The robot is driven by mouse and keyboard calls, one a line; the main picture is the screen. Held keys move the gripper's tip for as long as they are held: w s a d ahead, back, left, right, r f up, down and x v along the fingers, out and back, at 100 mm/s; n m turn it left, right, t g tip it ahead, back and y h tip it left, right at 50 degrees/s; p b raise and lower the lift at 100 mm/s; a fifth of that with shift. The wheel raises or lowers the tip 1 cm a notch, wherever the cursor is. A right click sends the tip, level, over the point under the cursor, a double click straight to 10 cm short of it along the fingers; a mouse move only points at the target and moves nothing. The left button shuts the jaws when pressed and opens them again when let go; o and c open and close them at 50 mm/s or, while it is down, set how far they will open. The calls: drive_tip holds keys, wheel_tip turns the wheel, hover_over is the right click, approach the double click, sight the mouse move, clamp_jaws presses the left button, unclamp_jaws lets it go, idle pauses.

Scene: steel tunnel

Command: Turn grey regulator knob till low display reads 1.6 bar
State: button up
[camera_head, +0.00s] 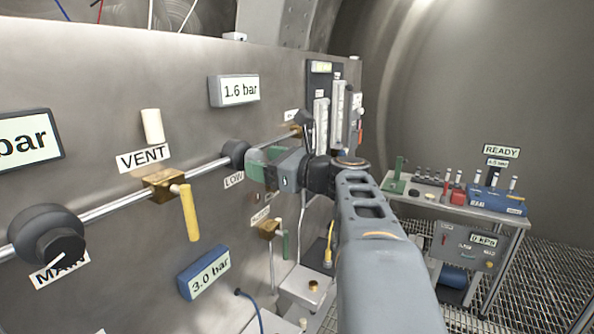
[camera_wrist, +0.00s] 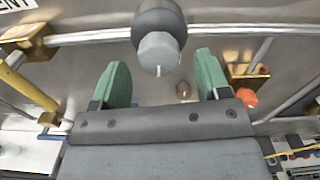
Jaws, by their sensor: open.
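The grey regulator knob (camera_wrist: 158,52) shows in the wrist view with a white mark on its lower edge, in front of a darker round body (camera_wrist: 160,17). In the head view that dark regulator body (camera_head: 235,153) sits on the pipe above the LOW label (camera_head: 233,180); my gripper hides the knob's front. The display (camera_head: 239,91) above it reads 1.6 bar. My gripper (camera_head: 262,163) is open and empty, close in front of the regulator. In the wrist view its green fingers are either side of the knob, with gaps; I cannot tell whether the tips reach its depth.
A yellow-handled valve (camera_head: 190,212) under VENT and the black MAIN knob (camera_head: 52,240) lie left along the pipe. A blue-framed display (camera_head: 204,272) reads 3.0 bar below. A brass valve (camera_wrist: 247,75) is right of my fingers. A bench (camera_head: 455,208) stands far right.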

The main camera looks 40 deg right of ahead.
drive_tip(key=b+v, duration=0.1)
drive_tip(key=v, duration=1)
drive_tip(key=shift+s+b, duration=0.25)
drive_tip(key=shift+b, duration=0.05)
drive_tip(key=shift+r, duration=0.1)
wheel_tip(320, 180, down, 19)
drive_tip(key=n+g+h, duration=0.5)
drive_tip(key=n+g, duration=0.2)
drive_tip(key=n, duration=0.3)
drive_tip(key=s+a+f+n+g+h, duration=0.2)
drive_tip(key=a+f+n+g, duration=0.4)
drive_tip(key=f+n, duration=0.5)
drive_tip(key=s+a+f+n, duration=0.1)
drive_tip(key=a+n, duration=0.7)
drive_tip(key=a, duration=0.2)
drive_tip(key=shift+a+n+h, duration=0.25)
drive_tip(key=shift+n+h, duration=0.05)
drive_tip(key=shift+n, duration=0.1)
